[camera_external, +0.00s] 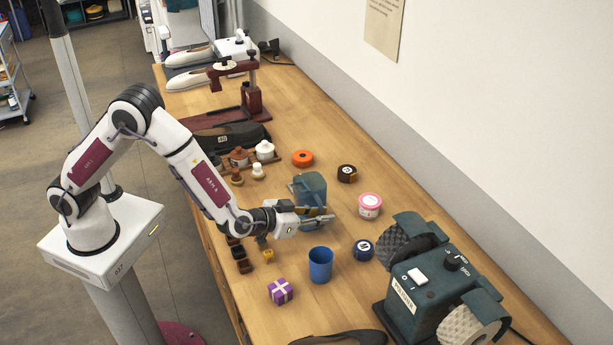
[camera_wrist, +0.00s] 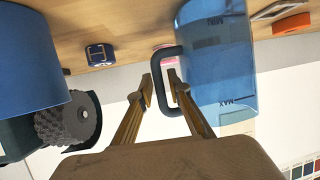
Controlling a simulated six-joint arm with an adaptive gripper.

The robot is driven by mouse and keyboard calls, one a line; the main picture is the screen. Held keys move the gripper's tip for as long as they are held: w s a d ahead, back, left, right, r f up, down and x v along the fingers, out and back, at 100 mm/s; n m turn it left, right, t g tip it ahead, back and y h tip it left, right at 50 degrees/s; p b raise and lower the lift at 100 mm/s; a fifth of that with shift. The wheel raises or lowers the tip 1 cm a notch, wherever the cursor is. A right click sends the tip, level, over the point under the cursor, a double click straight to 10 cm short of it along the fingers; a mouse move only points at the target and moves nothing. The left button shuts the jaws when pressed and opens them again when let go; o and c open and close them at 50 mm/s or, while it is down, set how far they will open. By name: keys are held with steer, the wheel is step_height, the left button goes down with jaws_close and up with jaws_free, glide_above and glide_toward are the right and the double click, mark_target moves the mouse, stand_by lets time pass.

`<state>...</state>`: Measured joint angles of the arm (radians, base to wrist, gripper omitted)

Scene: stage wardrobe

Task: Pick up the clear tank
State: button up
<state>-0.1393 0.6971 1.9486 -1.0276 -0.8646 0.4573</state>
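The clear tank (camera_external: 312,187) is a see-through blue container with a dark handle, standing on the workbench in the external view. In the wrist view the tank (camera_wrist: 218,70) shows MIN and MAX marks and appears upside down, with its dark handle (camera_wrist: 157,72) toward the middle. My gripper (camera_external: 324,216) is at the tank's near side. In the wrist view my gripper (camera_wrist: 161,84) has its fingers apart, with the handle's upright bar showing between the tips. I cannot tell whether either finger touches it.
A blue cup (camera_external: 320,265) stands close in front of my gripper. A dark blue tape roll (camera_external: 363,250), a pink tub (camera_external: 370,205), a black roll (camera_external: 347,173) and an orange roll (camera_external: 302,158) lie around. A green brush machine (camera_external: 425,290) stands at right.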

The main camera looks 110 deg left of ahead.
jaws_close()
steer(key=shift+r, duration=0.4)
stand_by(0.4)
steer(key=shift+r, duration=4.65)
